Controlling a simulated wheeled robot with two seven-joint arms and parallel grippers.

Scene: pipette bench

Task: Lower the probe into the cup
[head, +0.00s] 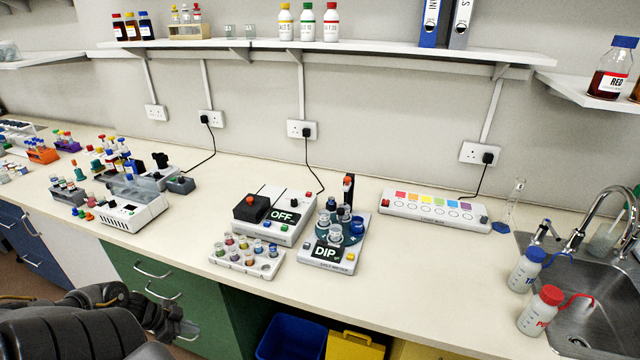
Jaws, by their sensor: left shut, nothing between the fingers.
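The meter (329,259) with the "DIP" display stands near the bench's front edge, in the middle of the head view. A dark upright post (348,192) with an orange-red top, apparently the probe's holder, rises at its back. Several small clear cups (335,233) stand on the meter, and a blue one (357,225) is at its right. I cannot tell the probe's tip from the post and cups. My left gripper (190,329) is shut and empty, low at the left, in front of the green drawers and well away from the meter. My right gripper is not in view.
An "OFF" device (284,232) and a tray of small vials (247,259) stand left of the meter. A strip with coloured squares (433,207) lies to the right. Wash bottles (540,311) and a sink (585,318) are far right. The bench front right of the meter is clear.

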